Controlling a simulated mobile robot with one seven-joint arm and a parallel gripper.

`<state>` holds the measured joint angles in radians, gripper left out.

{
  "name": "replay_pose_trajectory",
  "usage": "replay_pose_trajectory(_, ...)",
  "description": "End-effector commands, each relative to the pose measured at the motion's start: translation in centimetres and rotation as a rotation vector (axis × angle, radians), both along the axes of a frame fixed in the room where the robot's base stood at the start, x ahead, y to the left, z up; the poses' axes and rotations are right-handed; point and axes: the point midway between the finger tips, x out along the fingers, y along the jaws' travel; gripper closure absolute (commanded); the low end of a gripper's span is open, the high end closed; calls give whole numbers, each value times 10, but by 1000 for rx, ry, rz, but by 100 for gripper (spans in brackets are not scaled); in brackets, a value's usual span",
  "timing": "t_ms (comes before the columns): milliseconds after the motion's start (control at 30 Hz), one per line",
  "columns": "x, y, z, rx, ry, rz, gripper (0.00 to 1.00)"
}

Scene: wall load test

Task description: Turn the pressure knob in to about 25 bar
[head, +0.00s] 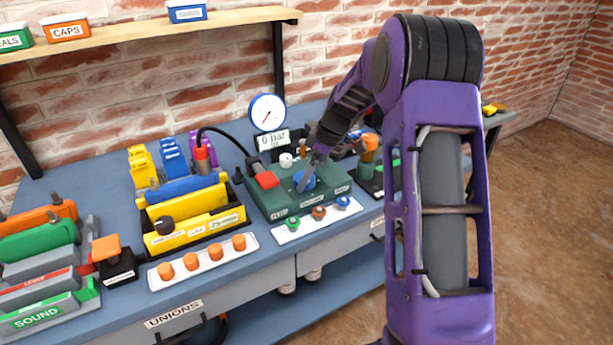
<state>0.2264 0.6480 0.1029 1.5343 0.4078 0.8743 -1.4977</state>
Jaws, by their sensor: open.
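A green test unit (268,203) stands on the blue bench with a round blue knob (299,177) on its top. I take this as the pressure knob; its label is too small to read. My gripper (307,180) is open and reaches down at the blue knob, partly covering it. Whether the fingers touch it, I cannot tell. A round white gauge (267,111) with a red needle stands behind the unit. A small display (272,139) below it reads 0 bar. A red lever handle (267,180) and a white knob (286,160) are also on the unit.
A tray of coloured fittings (318,219) lies in front of the unit, and a tray of orange caps (203,262) to its left. A yellow holder (195,233) stands left. A black hose (228,135) arches behind. An orange-topped fitting (370,142) stands close right.

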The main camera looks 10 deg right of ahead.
Motion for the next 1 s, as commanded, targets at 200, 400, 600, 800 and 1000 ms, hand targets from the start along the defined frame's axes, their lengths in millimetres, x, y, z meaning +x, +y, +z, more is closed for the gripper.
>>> replay_pose_trajectory(200, 1, 3, -8, 0, 1, 0, 0)
replay_pose_trajectory(400, 1, 3, -8, 0, 1, 0, 2)
replay_pose_trajectory(600, 1, 3, -8, 0, 1, 0, 38)
replay_pose_trajectory(800, 1, 3, -7, 0, 1, 0, 74)
replay_pose_trajectory(1000, 1, 3, -8, 0, 1, -4, 85)
